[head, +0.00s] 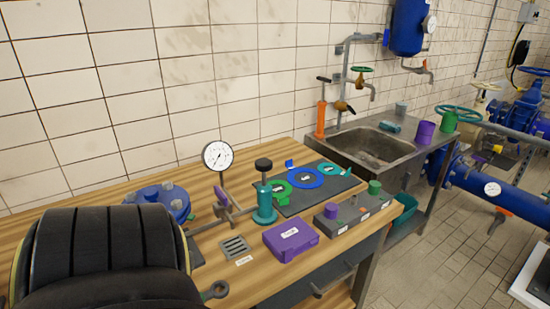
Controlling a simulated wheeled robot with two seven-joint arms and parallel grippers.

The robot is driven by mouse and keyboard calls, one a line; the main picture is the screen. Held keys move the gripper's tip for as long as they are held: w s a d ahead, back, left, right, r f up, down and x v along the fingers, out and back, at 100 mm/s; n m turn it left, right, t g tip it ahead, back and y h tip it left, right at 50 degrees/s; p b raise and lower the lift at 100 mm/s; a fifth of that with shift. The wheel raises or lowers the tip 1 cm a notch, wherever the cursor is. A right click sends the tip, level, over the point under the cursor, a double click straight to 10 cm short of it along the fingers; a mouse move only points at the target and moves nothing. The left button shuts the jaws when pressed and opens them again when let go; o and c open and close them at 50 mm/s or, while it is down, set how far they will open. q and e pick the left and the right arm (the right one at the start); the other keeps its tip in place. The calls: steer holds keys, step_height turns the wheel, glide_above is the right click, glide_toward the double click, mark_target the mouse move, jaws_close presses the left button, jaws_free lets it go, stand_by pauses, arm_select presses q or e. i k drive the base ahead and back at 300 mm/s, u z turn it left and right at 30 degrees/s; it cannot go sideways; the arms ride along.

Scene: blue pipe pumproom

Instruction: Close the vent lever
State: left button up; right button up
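A small lever with a purple grip (218,190) stands on a thin metal pipe on the wooden workbench, just below a round white gauge (217,156). The grip is tilted rather than flat. I cannot read a label that names it as the vent lever. Its lower end meets the pipe fitting (228,212), too small to see in detail. A teal cylinder with a black knob (264,166) stands right of it on the same pipe run. Neither of my grippers shows in the head view. A large dark ribbed shape covers the lower left and hides part of the bench.
A blue flanged part (162,200) sits left of the lever. A purple box (290,238), a drain grate (235,247), a grey block with purple and green knobs (350,217) and a dark mat (345,186) with coloured rings crowd the bench. A sink (370,146) lies beyond.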

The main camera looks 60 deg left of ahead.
mark_target(222, 201)
steer(key=i, duration=0.85)
steer(key=u, duration=2.5)
